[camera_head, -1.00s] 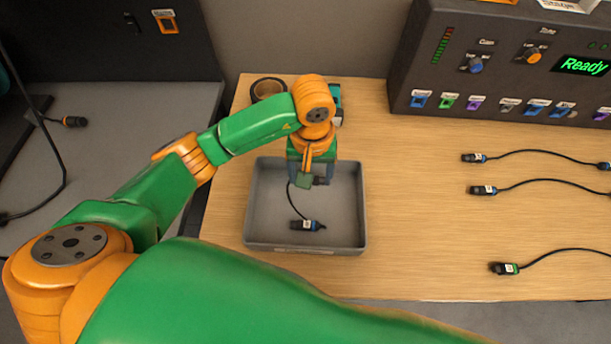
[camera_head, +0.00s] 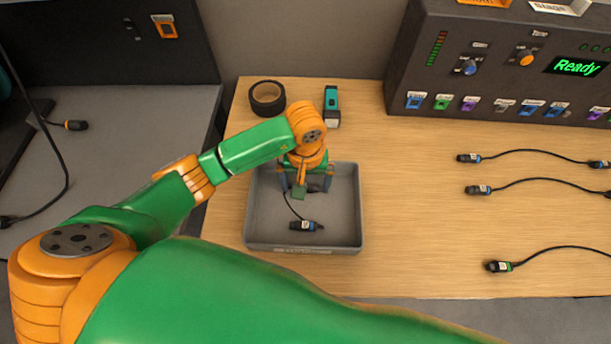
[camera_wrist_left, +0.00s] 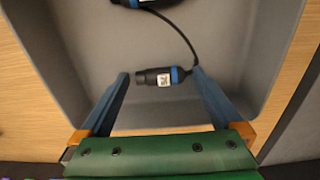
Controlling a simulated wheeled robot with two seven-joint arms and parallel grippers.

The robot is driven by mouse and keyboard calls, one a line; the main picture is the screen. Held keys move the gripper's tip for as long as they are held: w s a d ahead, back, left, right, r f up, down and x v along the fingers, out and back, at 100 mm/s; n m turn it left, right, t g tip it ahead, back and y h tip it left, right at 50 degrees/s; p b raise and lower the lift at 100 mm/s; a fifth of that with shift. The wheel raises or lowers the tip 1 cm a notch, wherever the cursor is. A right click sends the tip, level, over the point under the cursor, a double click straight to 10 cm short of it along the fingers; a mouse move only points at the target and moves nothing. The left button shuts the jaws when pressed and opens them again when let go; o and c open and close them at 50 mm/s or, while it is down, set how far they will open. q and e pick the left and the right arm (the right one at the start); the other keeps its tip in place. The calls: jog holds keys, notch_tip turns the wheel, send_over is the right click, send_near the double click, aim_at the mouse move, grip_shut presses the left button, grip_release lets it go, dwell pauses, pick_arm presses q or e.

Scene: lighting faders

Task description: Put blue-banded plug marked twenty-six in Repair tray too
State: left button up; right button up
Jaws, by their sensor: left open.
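The grey tray (camera_head: 354,215) lies on the wooden table, with a label on its front wall that is too small to read. My left gripper (camera_head: 304,190) is over the back half of the tray, open. In the left wrist view a black plug with a blue band and a white tag (camera_wrist_left: 163,77) lies between the open fingers (camera_wrist_left: 160,85); the tag's mark cannot be read. A black cable runs from it to another blue-banded plug (camera_head: 303,225) near the tray's front. The gripper hides the first plug in the head view. My right gripper is out of view.
Two blue-banded plugs (camera_head: 468,158) (camera_head: 478,190) and a green-banded plug (camera_head: 498,266) lie on cables at the right. A tape roll (camera_head: 267,98) and a teal-and-black device (camera_head: 332,105) stand behind the tray. A dark console (camera_head: 490,60) stands at the back right.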

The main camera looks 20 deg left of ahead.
pick_arm(q)
notch_tip(320, 180, up, 12)
jog(key=b, duration=0.1)
dwell(0.5)
